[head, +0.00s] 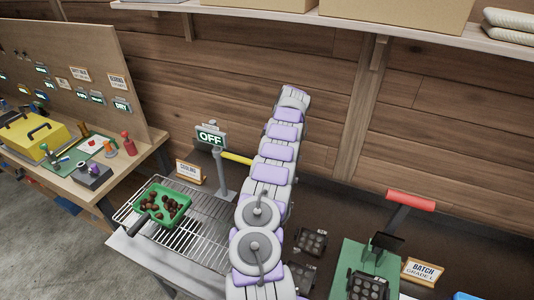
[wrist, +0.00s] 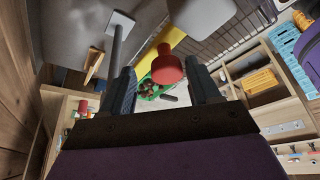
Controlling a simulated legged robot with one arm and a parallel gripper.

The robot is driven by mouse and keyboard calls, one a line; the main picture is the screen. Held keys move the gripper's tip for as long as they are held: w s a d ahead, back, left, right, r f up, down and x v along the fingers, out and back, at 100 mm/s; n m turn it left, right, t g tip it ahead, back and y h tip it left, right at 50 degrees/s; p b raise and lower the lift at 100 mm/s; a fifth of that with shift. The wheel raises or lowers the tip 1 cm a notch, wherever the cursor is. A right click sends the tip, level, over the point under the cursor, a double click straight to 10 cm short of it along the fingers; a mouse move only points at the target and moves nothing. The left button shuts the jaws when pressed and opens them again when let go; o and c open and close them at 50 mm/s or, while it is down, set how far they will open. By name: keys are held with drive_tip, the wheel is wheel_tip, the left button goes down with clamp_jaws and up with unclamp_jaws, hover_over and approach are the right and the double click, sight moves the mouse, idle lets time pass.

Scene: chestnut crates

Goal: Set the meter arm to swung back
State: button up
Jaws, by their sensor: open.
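The meter arm (head: 236,158) is a yellow bar reaching right from a grey post (head: 222,178) under a lit sign reading OFF (head: 210,138). Its far end is hidden behind my arm in the head view. In the wrist view the yellow bar (wrist: 160,42) ends in a red knob (wrist: 166,70). My gripper (wrist: 163,76) is open, one finger on each side of the knob in the picture. I cannot tell whether the fingers touch it or how deep it sits between them. My gripper is hidden in the head view.
A green pan of chestnuts (head: 181,201) rests on the wire rack (head: 205,240), beside a COOLING card (head: 189,171). At right stand a green press with a red handle (head: 411,200) and a BATCH card (head: 423,271). A shelf (head: 290,18) runs overhead.

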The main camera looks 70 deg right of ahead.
drive_tip(key=shift+s+a+r+p, duration=0.1)
drive_tip(key=shift+r+p, duration=0.1)
drive_tip(key=shift+r, duration=0.15)
drive_tip(key=shift+a+r+p, duration=0.1)
drive_tip(key=shift+r+p, duration=0.05)
drive_tip(key=shift+r, duration=0.15)
drive_tip(key=shift+d+r+p, duration=0.3)
drive_tip(key=shift+r+p, duration=0.1)
drive_tip(key=shift+p, duration=0.25)
drive_tip(key=shift+s+a+r, duration=0.1)
drive_tip(key=shift+a+r, duration=0.05)
drive_tip(key=shift+r, duration=0.25)
drive_tip(key=b, duration=0.4)
drive_tip(key=shift+s+a+f, duration=0.1)
drive_tip(key=shift+s+a, duration=0.2)
drive_tip(key=shift+a, duration=0.05)
drive_tip(key=shift+s+a+b, duration=0.1)
drive_tip(key=shift+a+b, duration=0.25)
drive_tip(key=shift+b, duration=0.6)
drive_tip(key=s+a+r+b, duration=0.1)
drive_tip(key=s+a, duration=0.5)
drive_tip(key=a, duration=0.6)
drive_tip(key=shift+r, duration=0.4)
